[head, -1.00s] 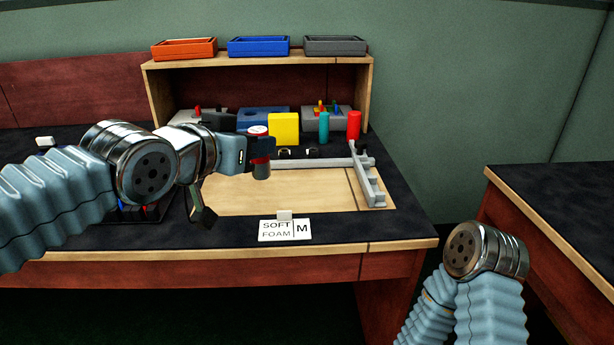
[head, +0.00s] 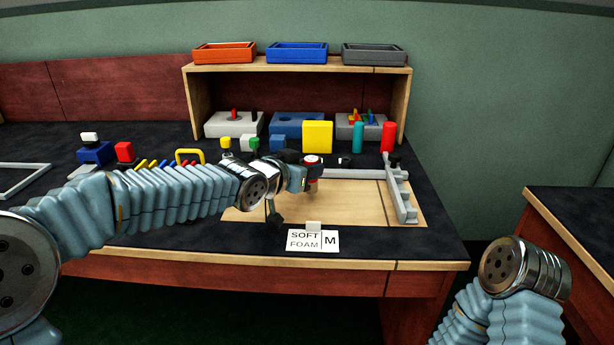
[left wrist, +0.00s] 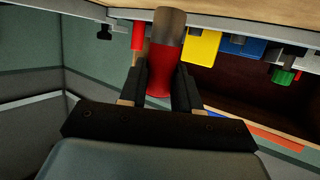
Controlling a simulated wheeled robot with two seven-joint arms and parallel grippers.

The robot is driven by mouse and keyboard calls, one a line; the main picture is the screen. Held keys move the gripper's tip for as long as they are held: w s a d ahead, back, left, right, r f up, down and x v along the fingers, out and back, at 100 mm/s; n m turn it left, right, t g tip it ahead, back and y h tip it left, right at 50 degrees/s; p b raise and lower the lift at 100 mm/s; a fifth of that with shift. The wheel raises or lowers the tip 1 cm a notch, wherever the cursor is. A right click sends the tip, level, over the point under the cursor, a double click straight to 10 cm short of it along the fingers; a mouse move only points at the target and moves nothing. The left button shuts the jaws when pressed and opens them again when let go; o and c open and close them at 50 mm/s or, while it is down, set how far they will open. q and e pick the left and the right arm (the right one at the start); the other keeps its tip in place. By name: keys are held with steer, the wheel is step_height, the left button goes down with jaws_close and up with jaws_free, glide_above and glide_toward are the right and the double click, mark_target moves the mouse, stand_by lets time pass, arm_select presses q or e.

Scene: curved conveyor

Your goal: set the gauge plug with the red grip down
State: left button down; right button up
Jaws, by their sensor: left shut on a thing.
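The gauge plug with the red grip (head: 312,160) is upright over the light wood board (head: 350,204) in the head view, its grey metal end pointing down. My left gripper (head: 303,174) is shut on it. In the left wrist view, the two black fingers of this gripper (left wrist: 161,75) lie on either side of the plug's red grip (left wrist: 160,88), and the metal end points away from the palm. I cannot tell whether that end touches the board. My right arm shows at the lower right of the head view, but its gripper is hidden.
A grey rail (head: 400,195) edges the board's right side. A yellow block (head: 317,137), a teal cylinder (head: 358,137) and a red cylinder (head: 388,137) stand behind. A shelf holds three trays above. A "SOFT FOAM M" sign (head: 312,241) stands in front.

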arm_select(q)
steer(key=shift+s+f, duration=0.1)
steer(key=shift+f, duration=0.75)
steer(key=shift+f+b, duration=0.2)
steer(key=shift+b, duration=0.1)
steer(key=c, duration=0.8)
jaws_free()
steer(key=shift+r, duration=0.1)
